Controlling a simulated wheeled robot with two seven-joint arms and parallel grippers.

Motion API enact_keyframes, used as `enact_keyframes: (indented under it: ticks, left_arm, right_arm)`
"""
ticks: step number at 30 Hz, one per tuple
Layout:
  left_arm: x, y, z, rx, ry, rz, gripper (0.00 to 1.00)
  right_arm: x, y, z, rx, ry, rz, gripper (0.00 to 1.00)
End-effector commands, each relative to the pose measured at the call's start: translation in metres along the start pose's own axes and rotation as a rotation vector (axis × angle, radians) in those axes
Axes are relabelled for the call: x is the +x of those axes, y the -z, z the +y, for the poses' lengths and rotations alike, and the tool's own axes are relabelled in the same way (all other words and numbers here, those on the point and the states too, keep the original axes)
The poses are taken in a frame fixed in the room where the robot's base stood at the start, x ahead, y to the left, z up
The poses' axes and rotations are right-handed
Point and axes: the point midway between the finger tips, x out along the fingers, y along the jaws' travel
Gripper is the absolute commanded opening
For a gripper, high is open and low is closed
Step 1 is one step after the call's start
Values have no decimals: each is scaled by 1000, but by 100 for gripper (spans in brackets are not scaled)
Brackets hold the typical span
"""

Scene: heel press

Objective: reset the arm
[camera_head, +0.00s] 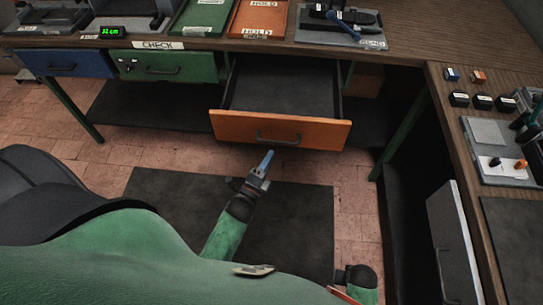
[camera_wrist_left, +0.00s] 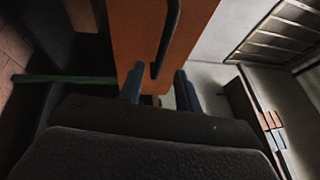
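The orange drawer (camera_head: 285,130) is pulled out and looks empty inside. Its dark bar handle (camera_head: 278,140) is on the front; the handle also shows in the left wrist view (camera_wrist_left: 168,40). My left gripper (camera_head: 266,160) is just in front of and below the handle in the head view. In the left wrist view, the left gripper (camera_wrist_left: 159,85) has its two fingers apart. The handle appears beyond the gap, and I see nothing gripped. My right gripper is not in view; only part of my right arm shows at the bottom.
The blue drawer (camera_head: 62,63) and green drawer (camera_head: 168,67) are closed. Trays, including a green one (camera_head: 201,17), stand on the bench above. A side bench (camera_head: 455,110) with small blocks runs along the right. A dark mat (camera_head: 290,215) lies on the open floor.

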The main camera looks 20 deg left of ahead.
Motion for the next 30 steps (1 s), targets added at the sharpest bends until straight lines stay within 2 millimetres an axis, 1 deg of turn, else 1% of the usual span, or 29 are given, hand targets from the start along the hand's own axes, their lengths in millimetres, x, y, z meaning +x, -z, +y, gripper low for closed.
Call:
enact_keyframes:
  ticks: [4, 18, 23, 26, 30]
  left_arm:
    - [-2, 0, 0, 0, 0, 0, 34]
    - [-2, 0, 0, -2, 0, 0, 34]
    - [-2, 0, 0, -56, -4, -1, 34]
    - [-2, -4, 9, -136, -47, -22, 34]
    - [-5, -14, 33, -301, -162, -97, 34]
  right_arm:
    - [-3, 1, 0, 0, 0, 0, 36]
    - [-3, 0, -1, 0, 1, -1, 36]
    - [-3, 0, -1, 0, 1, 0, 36]
    - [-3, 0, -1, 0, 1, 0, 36]
    - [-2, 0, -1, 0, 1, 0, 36]
